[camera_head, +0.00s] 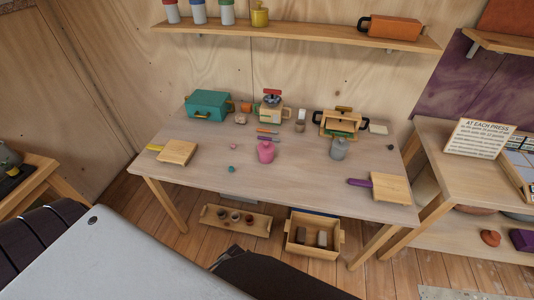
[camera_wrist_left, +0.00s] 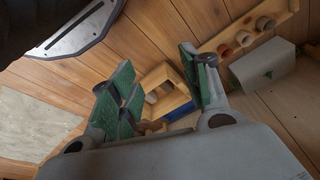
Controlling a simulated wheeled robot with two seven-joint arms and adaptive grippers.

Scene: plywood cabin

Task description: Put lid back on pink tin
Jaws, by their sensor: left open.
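The pink tin (camera_head: 266,152) stands upright near the middle of the plywood table. A small pink knob shape shows at its top; at this size I cannot tell whether that is a lid seated on it. I cannot make out a separate pink lid on the table. My left gripper (camera_wrist_left: 160,88) shows in the left wrist view, its green-padded fingers apart with nothing between them. It points at the floor, away from the tin. Neither gripper shows in the head view, and my right gripper is in no view.
A grey tin (camera_head: 339,149) stands right of the pink one. A teal box (camera_head: 209,105), a small teal ball (camera_head: 232,169) and wooden boards (camera_head: 178,152) share the table (camera_head: 300,192). A wooden crate (camera_head: 300,247) and a tray (camera_head: 262,230) lie on the floor.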

